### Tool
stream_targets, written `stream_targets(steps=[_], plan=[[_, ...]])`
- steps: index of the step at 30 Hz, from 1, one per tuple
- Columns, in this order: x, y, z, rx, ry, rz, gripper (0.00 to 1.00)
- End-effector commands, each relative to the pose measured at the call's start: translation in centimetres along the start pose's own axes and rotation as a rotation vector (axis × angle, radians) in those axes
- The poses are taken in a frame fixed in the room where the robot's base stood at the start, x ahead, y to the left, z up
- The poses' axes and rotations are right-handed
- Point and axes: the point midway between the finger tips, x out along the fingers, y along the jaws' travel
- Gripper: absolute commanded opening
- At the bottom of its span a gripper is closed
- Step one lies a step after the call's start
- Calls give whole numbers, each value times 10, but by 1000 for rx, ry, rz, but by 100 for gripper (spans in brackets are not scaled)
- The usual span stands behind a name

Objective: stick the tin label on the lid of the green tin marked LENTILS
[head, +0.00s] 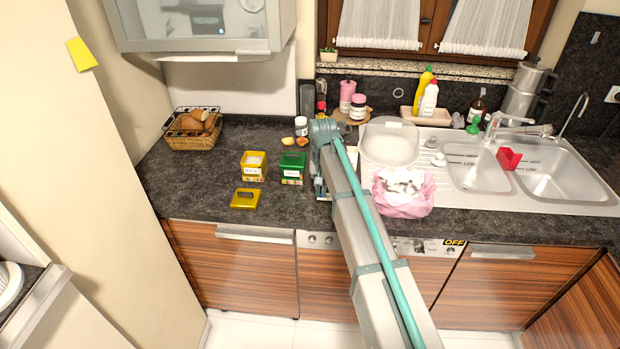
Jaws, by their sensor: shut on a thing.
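The green tin (292,171) stands upright on the dark counter with its green top showing. A pale marking is on its front, too small to read surely. My gripper (321,191) points down just right of the green tin, low over the counter and apart from the tin. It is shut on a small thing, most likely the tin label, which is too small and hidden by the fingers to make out. No other label lies loose in view.
A yellow tin (253,173) with pale contents stands left of the green tin. A yellow lid (245,198) lies in front of it. A bread basket (193,128) is at the back left. A pink-rimmed bag (404,204) stands right of my arm. Bare counter (200,185) lies to the left.

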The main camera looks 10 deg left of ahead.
Motion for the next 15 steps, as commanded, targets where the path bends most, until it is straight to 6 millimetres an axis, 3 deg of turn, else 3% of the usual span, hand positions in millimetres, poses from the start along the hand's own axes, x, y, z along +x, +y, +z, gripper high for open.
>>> stream_targets(steps=[9, 15], plan=[[-65, -76, -71, -43, 4, -1, 0], [-111, -116, -105, -39, 2, 0, 0]])
